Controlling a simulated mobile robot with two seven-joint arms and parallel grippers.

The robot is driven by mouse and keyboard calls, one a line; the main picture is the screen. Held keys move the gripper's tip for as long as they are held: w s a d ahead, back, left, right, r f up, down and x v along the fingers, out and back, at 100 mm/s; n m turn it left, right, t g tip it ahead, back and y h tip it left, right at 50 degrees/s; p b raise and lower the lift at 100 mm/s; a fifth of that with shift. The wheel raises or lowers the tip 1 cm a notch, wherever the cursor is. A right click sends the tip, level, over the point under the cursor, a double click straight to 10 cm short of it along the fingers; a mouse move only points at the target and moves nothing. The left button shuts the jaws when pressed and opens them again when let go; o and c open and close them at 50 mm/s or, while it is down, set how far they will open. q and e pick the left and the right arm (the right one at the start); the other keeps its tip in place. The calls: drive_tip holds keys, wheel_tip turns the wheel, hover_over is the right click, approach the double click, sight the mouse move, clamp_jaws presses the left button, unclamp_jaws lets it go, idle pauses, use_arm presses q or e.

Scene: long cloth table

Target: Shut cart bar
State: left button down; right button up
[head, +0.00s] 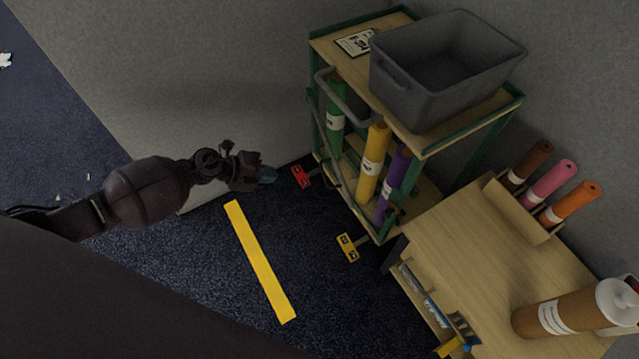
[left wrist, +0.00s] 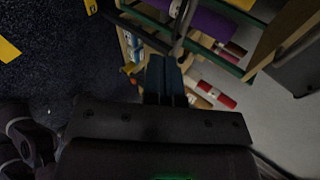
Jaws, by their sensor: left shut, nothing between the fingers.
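The cart (head: 440,135) has a green frame and wooden shelves and stands against the wall in the head view. A grey bar (head: 345,97) runs along its upper left side, near standing green (head: 334,125), yellow (head: 371,165) and purple (head: 392,185) rolls. I cannot tell whether the bar is latched. My left gripper (head: 268,175) is shut and empty, to the left of the cart and apart from it in the head view. Its fingers (left wrist: 166,78) point toward the cart frame (left wrist: 225,60) in the left wrist view. My right gripper is out of view.
A grey bin (head: 440,75) sits on the cart top. A wooden table (head: 470,245) with rolls stands at right. A yellow strip (head: 260,262) marks the open dark floor.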

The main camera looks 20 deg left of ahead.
use_arm(q)
drive_tip(key=d+r+b+x, duration=0.1)
drive_tip(key=r+b+x, duration=0.1)
drive_tip(key=x, duration=1)
drive_tip(key=shift+w+d+f+m+b, duration=0.2)
drive_tip(key=shift+w+d+m+b, duration=0.25)
drive_tip(key=shift+b, duration=0.45)
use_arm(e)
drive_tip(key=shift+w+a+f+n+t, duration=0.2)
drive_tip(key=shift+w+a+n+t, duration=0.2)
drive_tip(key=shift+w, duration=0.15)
use_arm(q)
drive_tip(key=shift+s, duration=0.1)
